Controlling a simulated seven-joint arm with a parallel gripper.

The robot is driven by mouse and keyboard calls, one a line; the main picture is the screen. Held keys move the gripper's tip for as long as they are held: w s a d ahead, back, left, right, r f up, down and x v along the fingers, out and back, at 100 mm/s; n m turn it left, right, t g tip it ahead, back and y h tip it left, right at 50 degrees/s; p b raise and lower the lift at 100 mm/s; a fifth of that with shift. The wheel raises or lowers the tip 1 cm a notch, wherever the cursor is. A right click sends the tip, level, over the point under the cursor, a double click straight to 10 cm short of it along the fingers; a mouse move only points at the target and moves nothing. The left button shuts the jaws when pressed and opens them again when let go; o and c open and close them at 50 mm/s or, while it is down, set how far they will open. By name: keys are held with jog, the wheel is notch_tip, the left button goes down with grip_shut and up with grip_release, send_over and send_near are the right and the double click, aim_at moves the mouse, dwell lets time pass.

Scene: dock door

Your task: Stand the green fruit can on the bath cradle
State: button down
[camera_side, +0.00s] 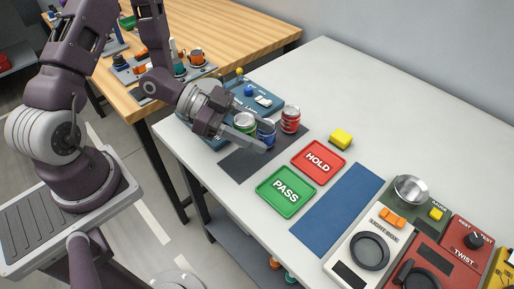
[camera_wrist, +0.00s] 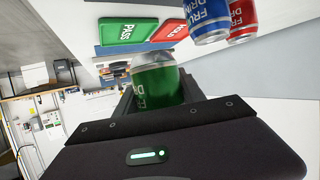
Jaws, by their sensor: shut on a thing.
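The green fruit can (camera_side: 244,120) is between the fingers of my gripper (camera_side: 250,132), which is shut on it over the dark mat. It also fills the space between the jaws in the wrist view (camera_wrist: 158,86), partly hidden by the gripper body. I cannot tell whether its base touches the mat. A blue fruit can (camera_side: 266,131) and a red fruit can (camera_side: 291,119) stand close to its right. No bath cradle is clearly labelled; a round metal bowl (camera_side: 411,189) on a grey-green unit at the right may belong to it.
The dark mat (camera_side: 244,163) lies under the cans. A light-box unit (camera_side: 368,245) stands at front right. The back of the white table is clear.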

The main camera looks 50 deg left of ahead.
jog(key=shift+w+a+r, duration=0.2)
jog(key=shift+a+r, duration=0.1)
jog(key=shift+r, duration=0.3)
jog(key=shift+w+a+r, duration=0.2)
jog(key=shift+a+r, duration=0.05)
jog(key=shift+r, duration=0.35)
jog(key=w+a+r+n+t+y, duration=0.3)
jog(key=w+a+r+n, duration=0.1)
jog(key=a, duration=0.5)
notch_tip(320, 180, up, 6)
jog(key=n+t+y, duration=0.3)
jog(key=n+y, duration=0.1)
send_over(206, 87)
jog(key=w+d, duration=0.1)
jog(key=w, duration=0.2)
notch_tip(206, 87, down, 9)
jog(key=shift+s+f, duration=0.1)
jog(key=shift+s, duration=0.05)
jog(key=shift+f, duration=0.15)
jog(key=c, duration=0.7)
grip_release()
jog(key=shift+f, duration=0.1)
